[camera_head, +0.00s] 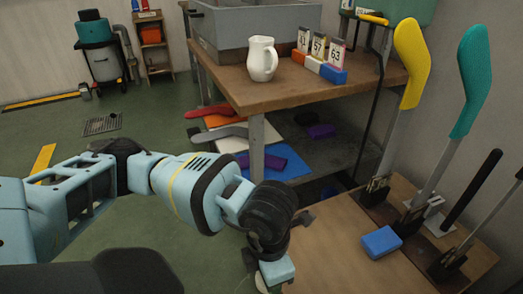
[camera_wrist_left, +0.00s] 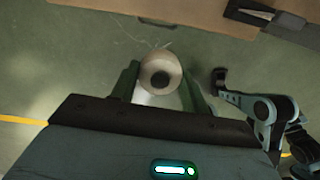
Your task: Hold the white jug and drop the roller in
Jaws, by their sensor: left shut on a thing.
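The white jug (camera_head: 262,60) stands upright on the wooden table, with its handle to the right. My left gripper (camera_head: 273,277) is low at the bottom of the head view, well below and in front of the jug. In the left wrist view my left gripper (camera_wrist_left: 160,96) is shut on the roller (camera_wrist_left: 172,68), a pale round piece with a dark hole in its end. It is held above the green floor. Only a pale edge of it shows in the head view.
Numbered blocks (camera_head: 319,66) stand right of the jug on the table (camera_head: 215,87), with a grey bin (camera_head: 240,25) behind. Sock boards, yellow (camera_head: 411,55) and teal (camera_head: 474,80), rise from a lower bench (camera_head: 330,250) at right. A blue block (camera_head: 381,242) lies there.

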